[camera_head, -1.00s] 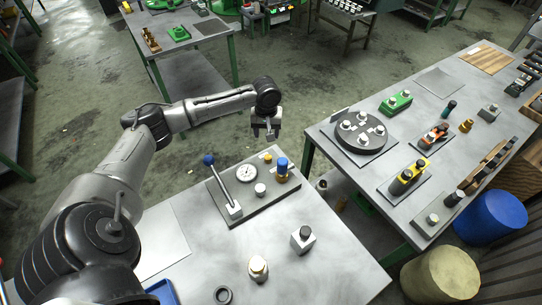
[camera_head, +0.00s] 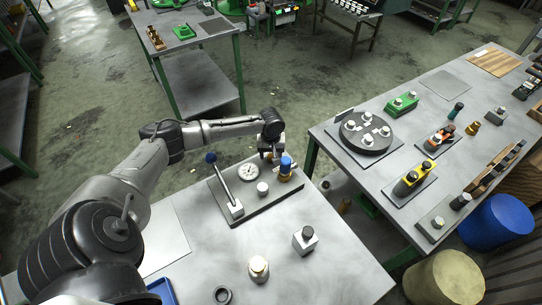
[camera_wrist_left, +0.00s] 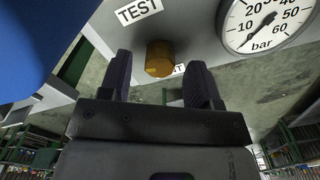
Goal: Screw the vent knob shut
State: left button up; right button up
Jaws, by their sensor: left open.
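The vent knob (camera_wrist_left: 160,57) is a small brass-coloured knob on the grey test panel (camera_head: 236,210). In the left wrist view it shows between the tips of my left gripper (camera_wrist_left: 161,72), with a gap on each side. A partly covered label sits beside it. My left gripper (camera_head: 271,152) is open and empty, at the back edge of the panel in the head view, where it largely hides the knob. I cannot tell how far down the knob is screwed. My right gripper is not in view.
A blue-capped brass fitting (camera_head: 286,166) stands close to the right of my left gripper. A pressure gauge (camera_head: 248,172), a white-topped stud (camera_head: 262,188) and a blue-ball lever (camera_head: 223,182) share the panel. The front of the table holds a few loose parts and free room.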

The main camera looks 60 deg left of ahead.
pick_arm(q)
jog(key=shift+f, duration=0.55)
jog(key=c, duration=0.9)
